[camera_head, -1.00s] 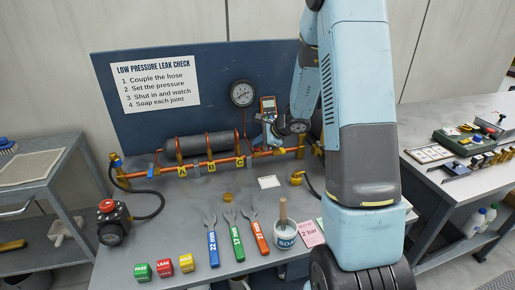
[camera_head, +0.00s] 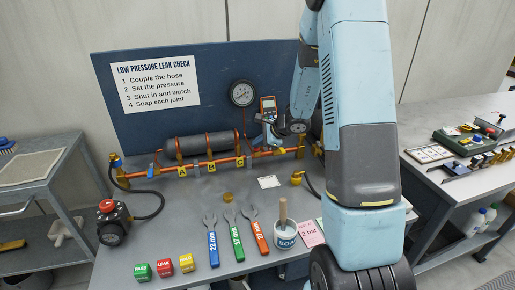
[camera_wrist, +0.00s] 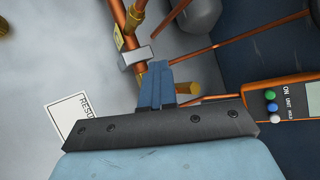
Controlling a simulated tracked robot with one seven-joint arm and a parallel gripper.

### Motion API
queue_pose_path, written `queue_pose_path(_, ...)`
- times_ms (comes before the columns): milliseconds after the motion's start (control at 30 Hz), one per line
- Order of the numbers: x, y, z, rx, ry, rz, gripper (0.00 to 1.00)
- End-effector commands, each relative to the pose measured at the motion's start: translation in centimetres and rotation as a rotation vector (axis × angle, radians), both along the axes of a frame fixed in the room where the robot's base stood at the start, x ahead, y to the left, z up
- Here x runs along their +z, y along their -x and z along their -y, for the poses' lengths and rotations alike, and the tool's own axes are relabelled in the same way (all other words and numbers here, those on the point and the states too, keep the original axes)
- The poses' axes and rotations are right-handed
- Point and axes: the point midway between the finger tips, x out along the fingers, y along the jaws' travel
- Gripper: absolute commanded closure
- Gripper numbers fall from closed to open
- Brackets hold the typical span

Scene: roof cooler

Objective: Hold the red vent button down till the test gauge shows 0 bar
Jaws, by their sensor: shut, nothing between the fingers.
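My gripper (camera_head: 268,127) is at the right part of the orange pipe, below the gauge. In the wrist view its blue fingers (camera_wrist: 155,72) are shut and empty. They lie over the pipe beside a brass fitting (camera_wrist: 187,89); I cannot tell whether they touch it. No red vent button shows clearly near the fingers, which may hide it. A red-topped black device (camera_head: 109,222) stands at the bench's left.
An orange handheld meter (camera_head: 267,105) stands just behind my gripper, with its buttons in the wrist view (camera_wrist: 271,107). A grey cylinder (camera_head: 205,145) lies behind the pipe. Coloured wrenches (camera_head: 237,240), a soap pot (camera_head: 285,235) and small blocks (camera_head: 164,268) occupy the front.

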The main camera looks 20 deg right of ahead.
Motion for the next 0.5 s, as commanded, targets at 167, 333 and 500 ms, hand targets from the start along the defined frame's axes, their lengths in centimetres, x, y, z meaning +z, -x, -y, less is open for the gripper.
queue_pose_path(167, 0.0, 0.0, 0.0, -0.001, 0.000, -0.002, 1.00)
queue_pose_path(333, 0.6, 0.0, 0.0, -0.001, -0.001, 0.000, 1.00)
queue_pose_path(500, 1.5, 0.0, 0.0, -0.001, 0.000, 0.001, 1.00)
